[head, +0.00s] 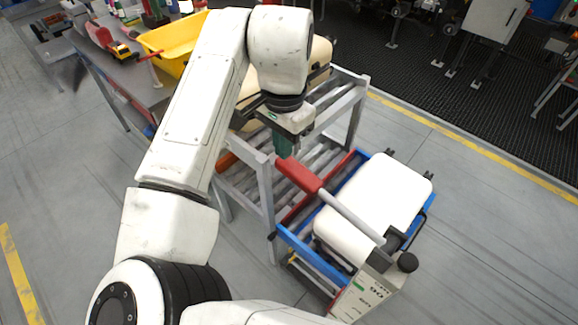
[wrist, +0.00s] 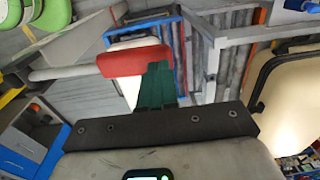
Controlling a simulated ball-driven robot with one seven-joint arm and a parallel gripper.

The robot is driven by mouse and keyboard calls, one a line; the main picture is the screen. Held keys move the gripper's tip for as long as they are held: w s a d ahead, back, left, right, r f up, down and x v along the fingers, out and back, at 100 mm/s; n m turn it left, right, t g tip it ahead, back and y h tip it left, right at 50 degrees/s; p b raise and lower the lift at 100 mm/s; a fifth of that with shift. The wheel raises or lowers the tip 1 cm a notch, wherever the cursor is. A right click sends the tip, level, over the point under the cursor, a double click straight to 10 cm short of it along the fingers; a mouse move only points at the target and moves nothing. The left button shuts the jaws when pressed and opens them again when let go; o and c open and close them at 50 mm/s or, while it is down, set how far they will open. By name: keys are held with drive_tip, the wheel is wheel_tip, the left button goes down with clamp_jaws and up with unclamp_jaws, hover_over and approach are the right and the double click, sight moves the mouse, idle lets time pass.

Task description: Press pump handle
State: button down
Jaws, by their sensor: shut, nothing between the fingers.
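The pump handle is a grey lever (head: 352,214) with a thick red grip (head: 298,175). It slants up from the pump body (head: 364,292) at the right front of a blue-framed lift cart (head: 298,250). The fingertips also show in the wrist view (wrist: 158,68). I cannot tell whether they touch the grip.
A white case (head: 385,195) lies on the cart. A grey roller conveyor (head: 350,100) stands directly behind, with a beige case (head: 320,60) on it. A table with a yellow bin (head: 175,42) is at the back left. The floor right of the cart is clear.

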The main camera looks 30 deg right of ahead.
drive_tip(key=shift+w+r, duration=0.2)
drive_tip(key=shift+r, duration=0.45)
drive_tip(key=shift+w+r, duration=0.15)
drive_tip(key=shift+r, duration=0.5)
idle(0.6)
